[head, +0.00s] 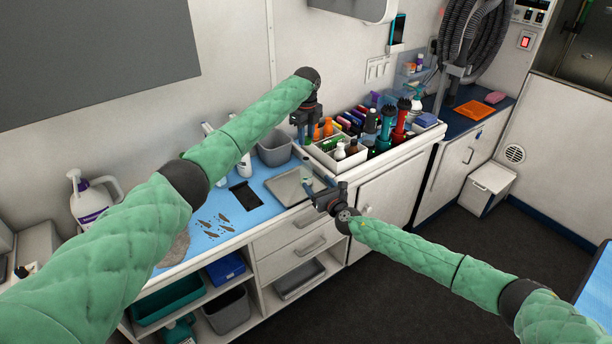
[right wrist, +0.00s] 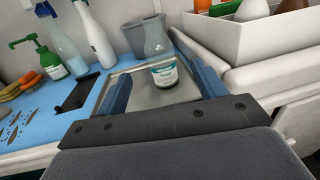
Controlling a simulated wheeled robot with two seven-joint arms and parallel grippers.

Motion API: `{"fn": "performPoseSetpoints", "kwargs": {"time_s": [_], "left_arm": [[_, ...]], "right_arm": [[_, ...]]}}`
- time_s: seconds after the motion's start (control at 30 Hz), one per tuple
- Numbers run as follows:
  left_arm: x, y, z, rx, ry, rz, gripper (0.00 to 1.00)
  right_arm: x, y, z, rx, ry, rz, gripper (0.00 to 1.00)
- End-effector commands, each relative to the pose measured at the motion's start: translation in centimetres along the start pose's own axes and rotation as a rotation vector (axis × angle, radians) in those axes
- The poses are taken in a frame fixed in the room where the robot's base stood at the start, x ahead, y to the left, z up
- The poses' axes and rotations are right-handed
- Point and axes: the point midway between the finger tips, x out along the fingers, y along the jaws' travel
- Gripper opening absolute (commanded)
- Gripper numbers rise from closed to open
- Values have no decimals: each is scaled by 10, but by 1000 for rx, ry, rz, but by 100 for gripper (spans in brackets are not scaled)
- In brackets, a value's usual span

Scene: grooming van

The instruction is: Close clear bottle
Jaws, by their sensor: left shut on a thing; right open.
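The clear bottle (right wrist: 158,52) stands upright on a metal tray (right wrist: 148,98). It has a white and teal label and a narrow neck, and I make out no cap on it. In the head view the bottle (head: 307,184) is small and partly behind my right gripper. My right gripper (head: 320,190) is open, with one finger on each side of the bottle in the right wrist view; I cannot tell if they touch it. My left gripper (head: 302,141) is higher, behind the tray. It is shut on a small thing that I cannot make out.
A white bin (head: 352,160) with bottles stands right of the tray. A grey tub (head: 275,150) is behind it. White spray bottles (head: 240,160) and a dark rectangular item (head: 244,196) are to the left. Several small brown pieces lie on the blue mat (head: 205,238).

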Motion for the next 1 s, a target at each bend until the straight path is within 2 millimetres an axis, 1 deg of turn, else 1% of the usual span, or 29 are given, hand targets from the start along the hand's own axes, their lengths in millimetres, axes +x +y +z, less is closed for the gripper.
{"fn": "performPoseSetpoints", "kwargs": {"time_s": [0.03, 0.3, 0.5, 0.7, 1.0], "left_arm": [[0, 0, 0, 0, 0, 0, 9], [0, 0, 0, 0, 0, 0, 9], [0, 0, 0, 0, 0, 0, 9], [0, 0, 0, 0, 0, 0, 9], [0, 0, 0, 0, 0, 0, 9]], "right_arm": [[10, 1, 1, -1, -1, 0, 70], [53, 1, 0, -1, 0, 1, 70], [79, 1, 0, -1, 0, 1, 70], [92, 0, 0, 0, 1, 0, 70], [94, 0, 0, 1, 0, 1, 70]]}}
